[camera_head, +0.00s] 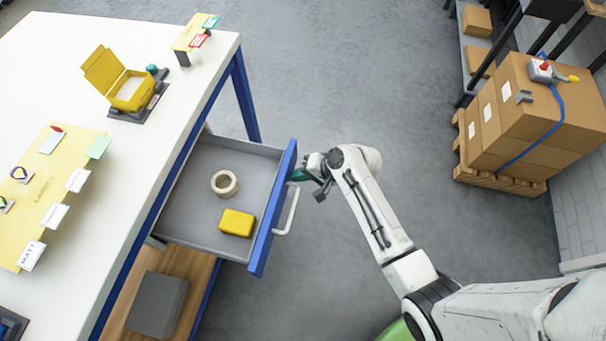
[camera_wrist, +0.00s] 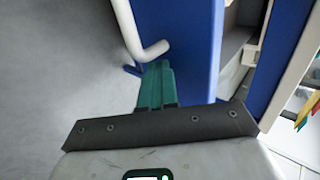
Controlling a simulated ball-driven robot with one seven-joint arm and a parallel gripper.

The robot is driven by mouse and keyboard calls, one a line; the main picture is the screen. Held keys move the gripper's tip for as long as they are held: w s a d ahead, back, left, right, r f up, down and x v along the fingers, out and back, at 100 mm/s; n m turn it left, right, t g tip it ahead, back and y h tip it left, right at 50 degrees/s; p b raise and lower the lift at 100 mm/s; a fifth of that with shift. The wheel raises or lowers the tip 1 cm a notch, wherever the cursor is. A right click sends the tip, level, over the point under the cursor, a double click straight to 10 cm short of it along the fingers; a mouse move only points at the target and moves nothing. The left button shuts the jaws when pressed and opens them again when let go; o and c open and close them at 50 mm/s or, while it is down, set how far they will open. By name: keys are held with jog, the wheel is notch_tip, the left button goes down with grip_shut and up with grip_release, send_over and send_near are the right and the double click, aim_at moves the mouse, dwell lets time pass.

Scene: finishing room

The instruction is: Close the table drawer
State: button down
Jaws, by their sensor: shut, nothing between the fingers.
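The table drawer (camera_head: 190,205) stands pulled out from under the white table (camera_head: 205,75). It has a grey tray, a blue front (camera_head: 274,210) and a white bar handle (camera_head: 291,212). Inside lie a beige tape ring (camera_head: 224,184) and a yellow block (camera_head: 237,222). My gripper (camera_head: 300,175) is at the outer side of the drawer front, near the handle's far end. In the wrist view its green fingers (camera_wrist: 157,85) are together and empty, close to the blue front (camera_wrist: 185,40) and beside the handle (camera_wrist: 135,30). Whether they touch the front I cannot tell.
A lower wooden shelf (camera_head: 200,275) holds a grey box (camera_head: 158,303) below the drawer. The tabletop carries a yellow open box (camera_head: 130,90) and a yellow board (camera_head: 60,185). Cartons on a pallet (camera_head: 500,180) stand at the right. The grey floor between is clear.

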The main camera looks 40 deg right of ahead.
jog(key=b, duration=0.7)
send_over(216, 164)
jog(key=s+d, duration=0.1)
jog(key=s, duration=0.1)
jog(key=shift+w+f, duration=0.1)
jog(key=shift+w, duration=0.1)
jog(key=shift+w+a+b, duration=0.4)
jog(key=shift+w+b, duration=0.05)
jog(key=shift+w, duration=0.1)
jog(key=shift+w+r, duration=0.15)
jog(key=shift+r, duration=0.1)
jog(key=shift+a+r, duration=0.1)
jog(key=shift+a, duration=0.05)
